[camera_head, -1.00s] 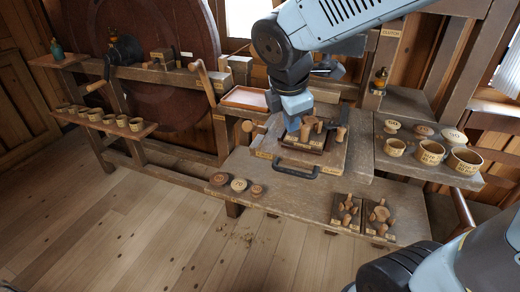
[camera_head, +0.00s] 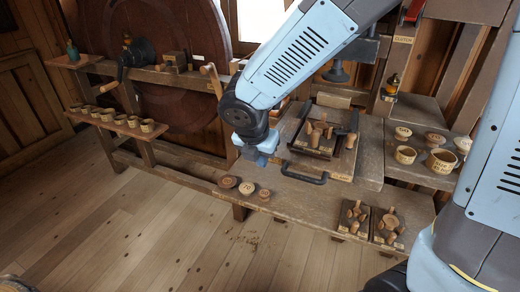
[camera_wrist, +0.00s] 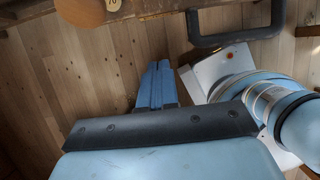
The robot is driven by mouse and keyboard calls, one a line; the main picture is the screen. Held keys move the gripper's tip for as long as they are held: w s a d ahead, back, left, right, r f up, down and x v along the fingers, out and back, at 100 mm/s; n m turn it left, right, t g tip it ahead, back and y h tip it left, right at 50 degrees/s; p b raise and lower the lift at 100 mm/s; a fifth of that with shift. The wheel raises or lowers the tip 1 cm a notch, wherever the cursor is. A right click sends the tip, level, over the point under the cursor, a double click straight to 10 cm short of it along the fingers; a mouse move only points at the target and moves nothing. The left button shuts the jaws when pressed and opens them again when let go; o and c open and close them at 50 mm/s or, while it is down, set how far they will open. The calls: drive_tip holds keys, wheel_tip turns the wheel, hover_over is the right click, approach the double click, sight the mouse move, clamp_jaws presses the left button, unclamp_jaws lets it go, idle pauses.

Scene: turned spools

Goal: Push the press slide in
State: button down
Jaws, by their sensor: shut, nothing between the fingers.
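The press slide (camera_head: 345,165) is a wooden board on the bench, with a black bar handle (camera_head: 303,176) along its front edge. A dark tray (camera_head: 312,148) with several small turned wooden pieces (camera_head: 320,130) sits on it. The handle also shows at the top of the wrist view (camera_wrist: 222,42). My gripper (camera_head: 262,161) is shut and empty, pointing down just left of the handle and apart from it. In the wrist view its closed blue fingers (camera_wrist: 157,84) stand below and left of the handle. The arm hides part of the bench left of the slide.
Several round wooden lids (camera_head: 246,188) lie along the bench's front edge, near my gripper. Two small trays of turned pieces (camera_head: 388,228) sit at front right. Labelled cups (camera_head: 406,155) stand on the right shelf. A dark press plate (camera_head: 336,73) hangs behind the slide. Open floor lies in front.

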drive_tip(key=shift+w+d+f, duration=0.3)
drive_tip(key=shift+w+f, duration=0.1)
drive_tip(key=shift+w, duration=0.4)
drive_tip(key=shift+w+d+f, duration=0.25)
drive_tip(key=shift+w+f, duration=0.15)
drive_tip(key=shift+w, duration=0.35)
drive_tip(key=shift+w+d+f, duration=0.3)
drive_tip(key=shift+w+f, duration=0.1)
drive_tip(key=shift+w, duration=0.4)
